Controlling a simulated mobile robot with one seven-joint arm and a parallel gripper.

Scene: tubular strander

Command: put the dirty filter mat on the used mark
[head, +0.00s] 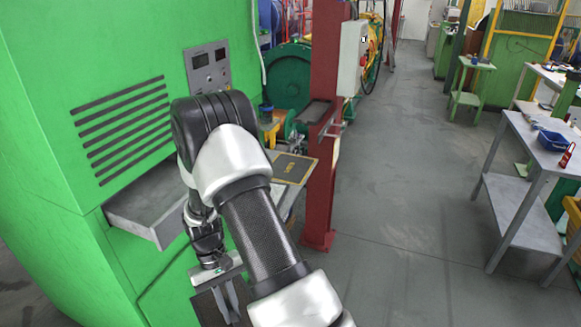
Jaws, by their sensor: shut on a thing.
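My gripper (228,297) is low in the head view, in front of the green cabinet, with its fingers pointing down. It is shut on a dark brown panel, the dirty filter mat (207,309), which hangs below it and is partly hidden by the fingers and my arm. The used mark (293,168) is a dark rectangle with a yellow border and yellow lettering too small to read surely. It lies on a grey table top beyond my arm, beside the red post. The mat is apart from the mark, lower and nearer to me.
The green cabinet (60,110) has a slotted vent (123,122) and a grey ledge (150,205) sticking out below it. The red post (325,150) stands right of the mark and bears a dark pad (315,111) on a bracket. Open floor (410,190) lies to the right, before a grey workbench (530,140).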

